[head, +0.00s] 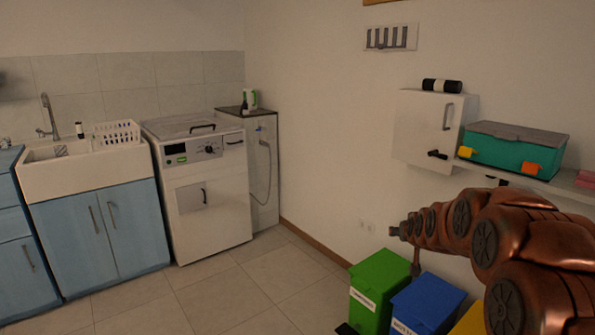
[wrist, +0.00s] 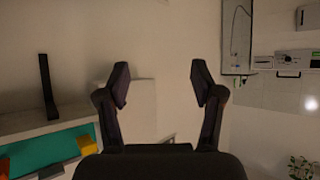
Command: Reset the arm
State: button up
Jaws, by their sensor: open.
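My copper-coloured arm reaches in from the right in the head view, stretched roughly level in front of the wall. Its narrow dark end (head: 396,231) points left, above the bins. In the wrist view my gripper (wrist: 160,84) has its two dark fingers spread wide apart. Nothing is between them; pale wall and a white cabinet front show behind the gap. The fingers are too small to make out in the head view.
A white wall cabinet (head: 420,130) and a shelf with a teal box (head: 505,151) are above my arm. Green (head: 379,287) and blue (head: 427,303) bins stand below it. A washer (head: 207,205) and sink (head: 85,170) are at left. Open floor (head: 260,273) lies between.

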jog(key=s+a+f+g+y, duration=0.1)
jog(key=s+a+f+g, duration=0.15)
jog(key=s, duration=0.55)
jog(key=s+a+f+n+g, duration=0.15)
jog(key=s+a, duration=0.25)
jog(key=s, duration=0.4)
jog(key=s+a+f+g+y, duration=0.1)
jog(key=s+a+g, duration=0.2)
jog(key=s, duration=0.5)
jog(key=s+a+f+g, duration=0.1)
jog(key=s+g, duration=0.2)
jog(key=s, duration=1.1)
jog(key=s+a+f+g, duration=0.15)
jog(key=s+g, duration=0.25)
jog(key=s, duration=1)
notch_tip(320, 180, up, 21)
jog(key=s+t+p, duration=0.1)
jog(key=s+p, duration=0.1)
jog(key=p, duration=1.7)
jog(key=shift+f, duration=0.15)
jog(key=shift+c, duration=0.4)
